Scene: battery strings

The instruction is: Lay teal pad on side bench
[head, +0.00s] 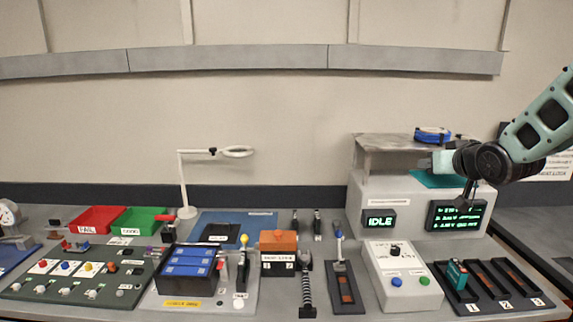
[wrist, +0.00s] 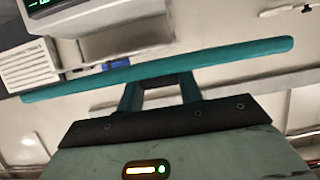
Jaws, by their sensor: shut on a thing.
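The teal pad (wrist: 235,58) is a long thin slab seen edge-on across the wrist view, slightly tilted in the picture. My gripper (wrist: 160,84) is shut on the near edge of the pad. In the head view the pad (head: 428,181) shows beside my gripper, in front of the grey tester cabinet's upper part, partly hidden by my wrist. A grey bench surface (head: 535,232) lies at the right, beyond the main bench's right end, and may be the side bench; my gripper is up and to the left of it.
The grey cabinet (head: 372,192) with an IDLE display and a green-text screen stands at the back right. Black numbered trays (head: 500,285) lie in front. The right bench looks mostly clear.

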